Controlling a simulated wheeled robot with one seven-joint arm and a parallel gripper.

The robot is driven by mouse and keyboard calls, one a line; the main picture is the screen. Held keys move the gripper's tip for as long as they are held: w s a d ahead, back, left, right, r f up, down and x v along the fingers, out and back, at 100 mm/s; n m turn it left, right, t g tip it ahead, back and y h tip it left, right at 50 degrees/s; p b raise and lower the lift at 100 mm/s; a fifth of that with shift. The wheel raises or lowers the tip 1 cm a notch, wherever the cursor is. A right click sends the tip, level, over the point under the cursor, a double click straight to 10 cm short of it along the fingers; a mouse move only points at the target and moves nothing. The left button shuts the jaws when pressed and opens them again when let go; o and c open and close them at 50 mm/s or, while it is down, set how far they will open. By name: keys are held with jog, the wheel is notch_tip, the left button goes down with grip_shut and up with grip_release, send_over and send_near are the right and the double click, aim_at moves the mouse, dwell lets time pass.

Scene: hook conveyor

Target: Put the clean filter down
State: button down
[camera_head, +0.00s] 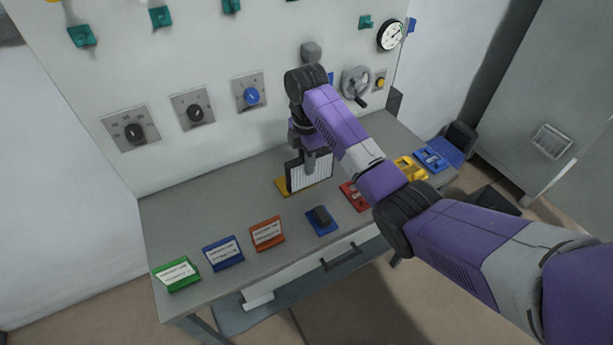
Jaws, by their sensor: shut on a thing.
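The clean filter (312,174) is a white pleated panel in a dark frame. It stands upright near the middle of the grey table, and my gripper (309,160) is shut on its upper edge from above. A flat yellow piece (283,186) lies on the table at the filter's lower left, partly hidden by it. I cannot tell whether the filter's lower edge touches the yellow piece or hangs just above it. My arm crosses the right side of the picture and hides part of the table.
Green (176,274), blue (223,253) and orange (267,234) label stands line the table's front left. A blue base with a dark block (321,218) and a red piece (354,196) lie near the filter. A panel with knobs (194,112) rises behind. The table's back left is clear.

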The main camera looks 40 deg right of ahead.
jog(key=shift+f, duration=2.55)
jog(key=shift+f, duration=0.15)
jog(key=c, duration=1.3)
grip_release()
jog(key=shift+o, duration=0.2)
